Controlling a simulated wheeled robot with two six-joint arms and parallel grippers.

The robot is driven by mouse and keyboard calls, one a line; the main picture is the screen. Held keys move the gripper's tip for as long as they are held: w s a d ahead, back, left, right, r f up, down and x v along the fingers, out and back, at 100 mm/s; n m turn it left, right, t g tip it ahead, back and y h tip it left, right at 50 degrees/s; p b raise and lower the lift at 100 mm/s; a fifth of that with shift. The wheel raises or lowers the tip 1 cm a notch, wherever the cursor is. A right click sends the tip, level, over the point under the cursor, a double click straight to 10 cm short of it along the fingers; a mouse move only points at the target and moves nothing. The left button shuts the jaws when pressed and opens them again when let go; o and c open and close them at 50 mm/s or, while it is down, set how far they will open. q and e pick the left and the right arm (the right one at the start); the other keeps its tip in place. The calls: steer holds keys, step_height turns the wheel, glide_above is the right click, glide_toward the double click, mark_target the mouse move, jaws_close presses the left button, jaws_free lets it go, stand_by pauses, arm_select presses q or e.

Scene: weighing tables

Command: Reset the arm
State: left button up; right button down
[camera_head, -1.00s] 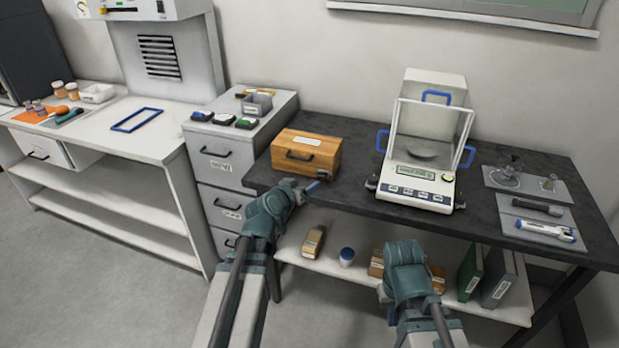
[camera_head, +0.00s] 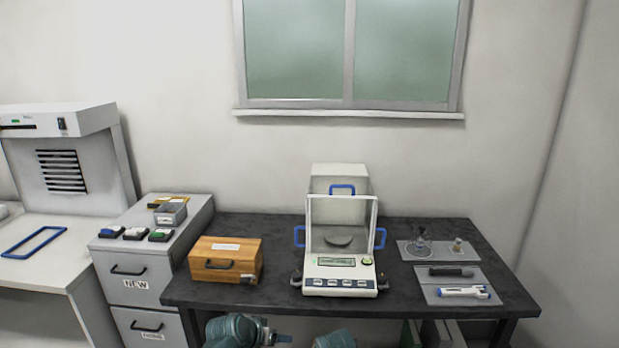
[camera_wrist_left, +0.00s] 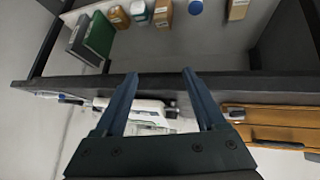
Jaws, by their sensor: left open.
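A balance (camera_head: 340,274) with a glass shield stands mid-table. A wooden box (camera_head: 224,262) is left of it. Glassware and tool trays (camera_head: 455,285) lie right. A grey drawer cabinet (camera_head: 140,262) adjoins the table. Green (camera_wrist_left: 99,36) and grey binders stand on the shelf below.

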arm_select(q)
steer(key=s+d+f+g+y+p, duration=0.1)
steer(key=s+g, duration=0.3)
steer(key=s, duration=0.4)
steer(key=s+d+m+g+y+p, duration=0.1)
steer(key=s+d+g+y, duration=0.2)
steer(key=s, duration=0.5)
steer(key=shift+s+d+f+g+y+p, duration=0.3)
steer(key=shift+s+f+g+y+p, duration=0.1)
steer(key=shift+y, duration=0.2)
arm_select(e)
step_height(320, 180, up, 4)
steer(key=shift+f, duration=0.2)
steer(key=shift+a, duration=0.1)
